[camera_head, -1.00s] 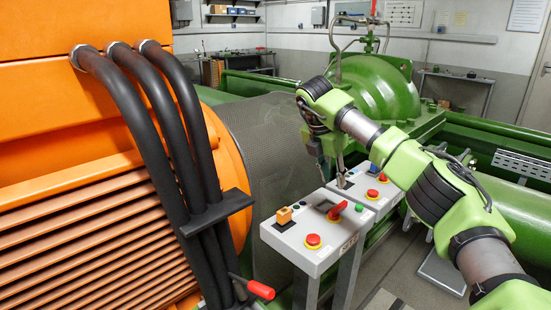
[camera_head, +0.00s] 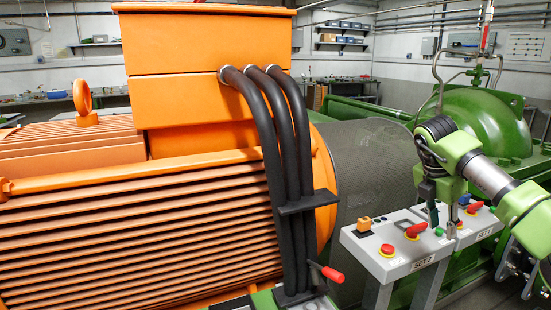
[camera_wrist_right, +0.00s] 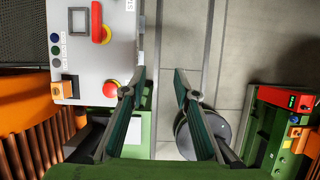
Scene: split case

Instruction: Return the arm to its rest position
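My right arm (camera_head: 490,180) is light green with grey links and reaches in from the right in the head view. Its gripper (camera_head: 447,222) points down over the right end of the control box marked SET 2 (camera_head: 400,267). In the wrist view the two fingers (camera_wrist_right: 160,75) are apart with nothing between them, and bare floor shows in the gap. The box also shows in the wrist view (camera_wrist_right: 90,60), to the left of the fingers. My left gripper is not in view.
A big orange machine (camera_head: 130,230) with black hoses (camera_head: 290,140) fills the left. A red-tipped lever (camera_head: 332,273) sticks out below the hoses. A second control box (camera_head: 480,228) stands behind the first. A green rounded housing (camera_head: 490,115) stands behind my arm.

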